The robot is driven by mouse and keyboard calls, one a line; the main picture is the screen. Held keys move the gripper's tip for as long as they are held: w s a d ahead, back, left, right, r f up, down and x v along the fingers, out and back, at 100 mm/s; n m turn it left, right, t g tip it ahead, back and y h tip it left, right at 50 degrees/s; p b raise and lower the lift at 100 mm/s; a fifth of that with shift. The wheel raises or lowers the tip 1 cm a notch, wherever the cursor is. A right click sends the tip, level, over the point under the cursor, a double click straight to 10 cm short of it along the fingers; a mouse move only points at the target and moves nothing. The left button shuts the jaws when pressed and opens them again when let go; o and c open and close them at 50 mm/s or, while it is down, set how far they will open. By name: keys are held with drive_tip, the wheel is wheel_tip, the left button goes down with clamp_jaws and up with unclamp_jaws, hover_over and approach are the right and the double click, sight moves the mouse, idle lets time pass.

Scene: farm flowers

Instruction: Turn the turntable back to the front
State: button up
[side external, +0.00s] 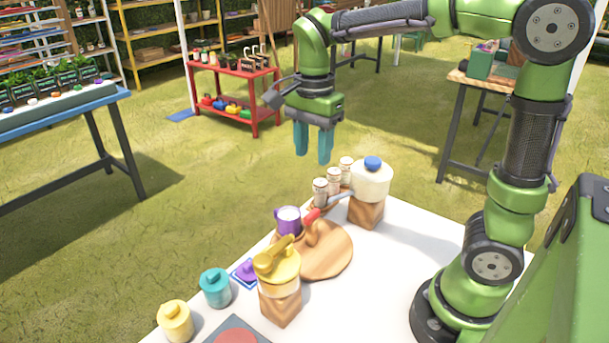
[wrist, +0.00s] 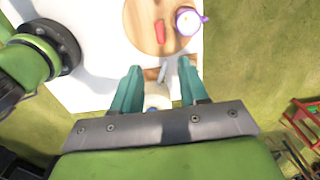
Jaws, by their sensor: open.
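The turntable (side external: 332,262) is a round wooden disc on the white table. A purple mug (side external: 288,220) with pale contents stands near its edge, and a red-topped handle (side external: 311,218) stands up from it. The turntable (wrist: 139,32) also shows at the top of the wrist view, with the red handle (wrist: 160,30) and the purple mug (wrist: 187,21) on it. My gripper (side external: 313,147) is open and empty, its teal fingers pointing down, high above the table's far end and well apart from the turntable. In the wrist view its fingers (wrist: 158,88) are spread.
A white pot with a blue lid (side external: 371,178) stands on a wooden block beside several small jars (side external: 333,180). A yellow pot (side external: 277,266) stands on another block by the turntable's near side. Teal (side external: 215,287) and yellow (side external: 175,320) canisters line the left edge. Bare tabletop lies right of the turntable.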

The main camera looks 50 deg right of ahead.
wheel_tip(320, 180, up, 2)
drive_tip(key=shift+r, duration=0.15)
idle(0.3)
drive_tip(key=s+a+f+n+t+y, duration=0.2)
drive_tip(key=s+a+n+t, duration=0.1)
drive_tip(key=s+n+t, duration=0.4)
drive_tip(key=s+n, duration=0.3)
drive_tip(key=n, duration=0.4)
drive_tip(key=shift+a+f, duration=0.15)
